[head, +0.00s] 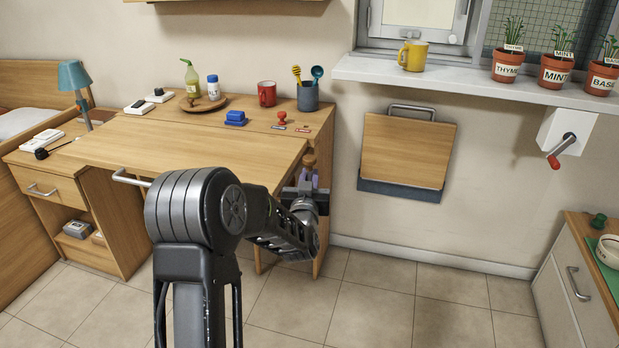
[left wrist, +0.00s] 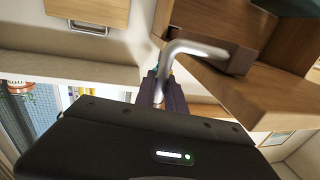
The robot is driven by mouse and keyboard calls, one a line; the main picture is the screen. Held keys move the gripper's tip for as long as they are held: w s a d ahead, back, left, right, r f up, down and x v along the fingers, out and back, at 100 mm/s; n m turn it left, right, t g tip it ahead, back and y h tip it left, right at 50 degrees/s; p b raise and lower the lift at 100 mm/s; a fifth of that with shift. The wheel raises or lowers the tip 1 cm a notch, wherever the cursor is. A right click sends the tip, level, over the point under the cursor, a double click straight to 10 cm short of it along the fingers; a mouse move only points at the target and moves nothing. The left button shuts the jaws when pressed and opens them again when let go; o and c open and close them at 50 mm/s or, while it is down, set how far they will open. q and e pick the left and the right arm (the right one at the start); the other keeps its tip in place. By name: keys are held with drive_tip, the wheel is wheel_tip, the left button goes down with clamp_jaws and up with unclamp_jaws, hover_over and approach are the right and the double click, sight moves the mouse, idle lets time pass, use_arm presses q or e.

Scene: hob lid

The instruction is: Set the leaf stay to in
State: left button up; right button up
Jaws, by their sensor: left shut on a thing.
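The desk leaf (head: 185,160) is a flat wooden panel, level at the front of the desk, with a metal handle (head: 130,180) at its front left. My left gripper (head: 309,182) is low at the right side of the desk, just beyond the leaf's right edge. In the left wrist view its purple fingers (left wrist: 162,92) are shut on a bent grey metal bar (left wrist: 205,47), which I take for the leaf stay. The bar runs to the desk's woodwork (left wrist: 235,60). In the head view the gripper and arm hide most of the bar. My right gripper is not in view.
The desk top holds a red mug (head: 267,93), a utensil cup (head: 308,97), a blue block (head: 235,117) and a round tray (head: 203,104). A wooden flap (head: 405,150) hangs on the wall to the right. The tiled floor (head: 370,300) right of the desk is clear.

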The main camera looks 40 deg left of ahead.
use_arm(q)
clamp_jaws()
idle(0.8)
drive_tip(key=shift+w, duration=0.1)
